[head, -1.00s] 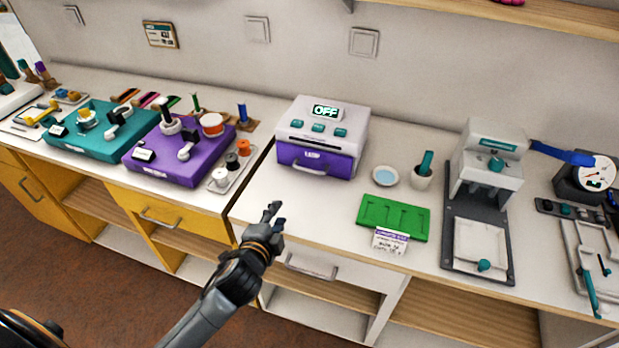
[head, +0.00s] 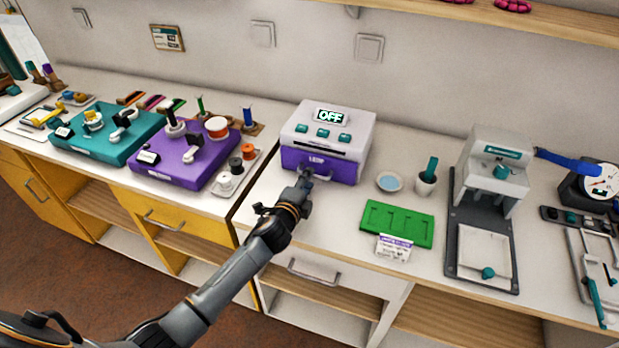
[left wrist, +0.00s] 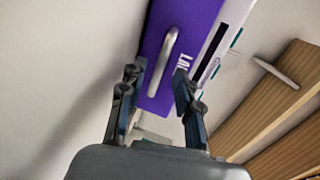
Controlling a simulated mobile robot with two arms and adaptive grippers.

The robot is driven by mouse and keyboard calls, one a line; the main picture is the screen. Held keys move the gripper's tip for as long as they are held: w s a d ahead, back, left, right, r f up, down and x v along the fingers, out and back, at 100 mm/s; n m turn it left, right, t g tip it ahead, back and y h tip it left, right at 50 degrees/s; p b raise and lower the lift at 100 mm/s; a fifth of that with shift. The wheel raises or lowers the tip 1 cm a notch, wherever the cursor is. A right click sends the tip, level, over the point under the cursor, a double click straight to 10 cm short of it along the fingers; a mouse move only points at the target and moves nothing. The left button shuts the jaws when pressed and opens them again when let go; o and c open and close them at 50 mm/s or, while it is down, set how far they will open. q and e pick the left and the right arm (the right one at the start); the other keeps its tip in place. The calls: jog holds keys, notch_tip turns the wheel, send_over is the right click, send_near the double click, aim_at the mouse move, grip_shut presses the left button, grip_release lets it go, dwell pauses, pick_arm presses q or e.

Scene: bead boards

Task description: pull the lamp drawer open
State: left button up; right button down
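The lamp drawer (head: 345,171) is the purple front of a white box (head: 358,134) whose display reads OFF. It looks shut. Its pale bar handle shows in the left wrist view (left wrist: 163,62). My left gripper (head: 305,177) is at the front of the drawer, and its fingers hide part of the handle in the head view. In the left wrist view the fingers (left wrist: 158,82) are spread apart with nothing between the tips. The handle lies just beyond them, slightly toward the left finger. My right gripper is not in view.
A grey press (head: 487,165) is further right. Purple (head: 180,160) and teal boards lie left.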

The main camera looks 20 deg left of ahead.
pick_arm(q)
jog(key=shift+x, duration=1.05)
grip_shut()
